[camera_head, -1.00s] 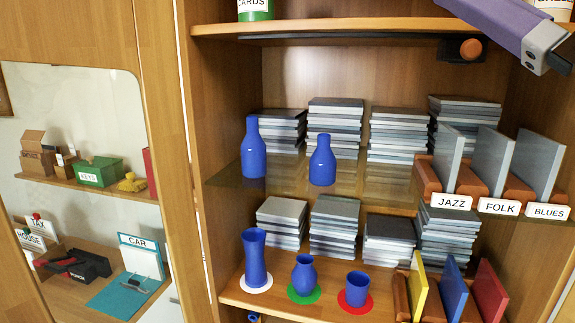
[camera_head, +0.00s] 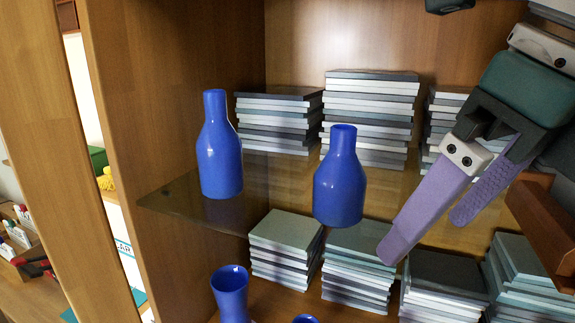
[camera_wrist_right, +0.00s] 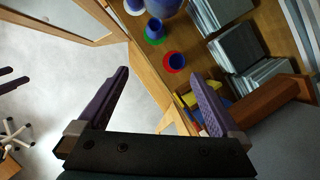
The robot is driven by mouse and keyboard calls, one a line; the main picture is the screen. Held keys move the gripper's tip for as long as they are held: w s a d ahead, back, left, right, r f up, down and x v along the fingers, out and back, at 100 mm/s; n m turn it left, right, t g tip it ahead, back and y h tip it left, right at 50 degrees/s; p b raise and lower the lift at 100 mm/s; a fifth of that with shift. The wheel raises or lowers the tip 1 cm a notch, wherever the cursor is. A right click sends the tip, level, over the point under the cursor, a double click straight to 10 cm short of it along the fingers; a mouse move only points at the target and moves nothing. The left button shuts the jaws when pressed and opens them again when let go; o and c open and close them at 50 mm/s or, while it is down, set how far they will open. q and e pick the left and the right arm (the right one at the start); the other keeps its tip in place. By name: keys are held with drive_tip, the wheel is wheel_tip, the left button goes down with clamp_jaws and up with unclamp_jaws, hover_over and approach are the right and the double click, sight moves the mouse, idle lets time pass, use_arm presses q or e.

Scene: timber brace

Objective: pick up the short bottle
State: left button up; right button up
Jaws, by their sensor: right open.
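The short blue bottle (camera_head: 341,188) stands upright on the glass shelf. A taller blue bottle (camera_head: 220,155) stands to its left on the same shelf. My right gripper (camera_head: 422,236) comes in from the right, just right of the short bottle and apart from it. Its two purple fingers are spread, with nothing between them; they also show open in the right wrist view (camera_wrist_right: 160,78). A blue shape is cut off at the top edge of that view, and I cannot tell which vessel it is. My left gripper is not in view.
Stacks of flat cases (camera_head: 370,115) stand behind the bottles. The glass shelf (camera_head: 270,195) is clear between the bottles. A brown holder (camera_head: 545,225) is close to the gripper on the right. A blue vase (camera_head: 231,295) stands below; a cup on a red disc (camera_wrist_right: 176,62) shows in the wrist view.

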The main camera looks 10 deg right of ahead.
sight(356, 165)
drive_tip(key=w+p, duration=0.1)
drive_tip(key=w+a+p, duration=0.1)
drive_tip(key=w, duration=0.1)
drive_tip(key=w+a+p, duration=0.1)
drive_tip(key=w, duration=0.1)
drive_tip(key=shift+w+r+p, duration=0.1)
drive_tip(key=shift+r+p, duration=0.15)
drive_tip(key=shift+p, duration=0.1)
drive_tip(key=shift+w+a+f, duration=0.15)
drive_tip(key=shift+w, duration=0.4)
drive_tip(key=shift+w+a+p, duration=0.15)
drive_tip(key=shift+w+p, duration=0.25)
drive_tip(key=shift+p, duration=0.2)
drive_tip(key=shift+w+a+p, duration=0.2)
drive_tip(key=shift+w+p, duration=0.25)
drive_tip(key=shift+w, duration=0.1)
drive_tip(key=shift+w+a+p, duration=0.15)
drive_tip(key=shift+w+p, duration=0.25)
drive_tip(key=shift+w, duration=0.15)
drive_tip(key=shift+w+p+x, duration=0.2)
drive_tip(key=shift+p+x, duration=0.2)
drive_tip(key=shift+x, duration=0.65)
drive_tip(key=shift+w+a+f, duration=0.1)
drive_tip(key=shift+w+f, duration=0.1)
drive_tip(key=shift+f, duration=0.35)
drive_tip(key=shift+c, duration=0.2)
drive_tip(key=c, duration=1.5)
